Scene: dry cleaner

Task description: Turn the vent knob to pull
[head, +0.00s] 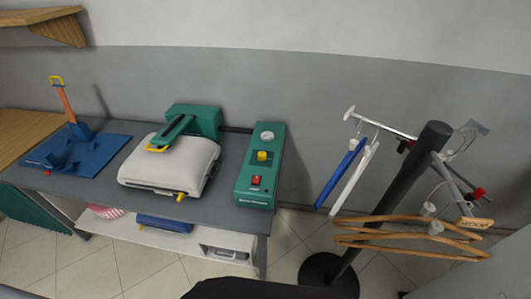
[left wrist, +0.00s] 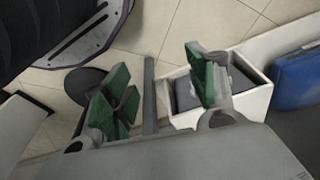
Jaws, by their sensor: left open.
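The yellow vent knob (head: 263,156) sits on top of the green control box (head: 246,196), at the right end of the grey table. A round white gauge (head: 267,136) is above the knob, and a red switch (head: 256,181) is below it. The knob's setting is too small to read. My left gripper (left wrist: 155,87) shows in the left wrist view, with its green-padded fingers apart and nothing between them. The floor and a low shelf show beyond it; the knob is not in that view. Neither gripper shows in the head view.
A green press with a white padded board (head: 170,160) stands left of the box. A blue mat (head: 100,143) with an orange-handled tool lies farther left. A dark coat stand (head: 395,190) with wooden hangers (head: 410,240) stands to the right. Folded blue cloth (left wrist: 300,76) lies on the lower shelf.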

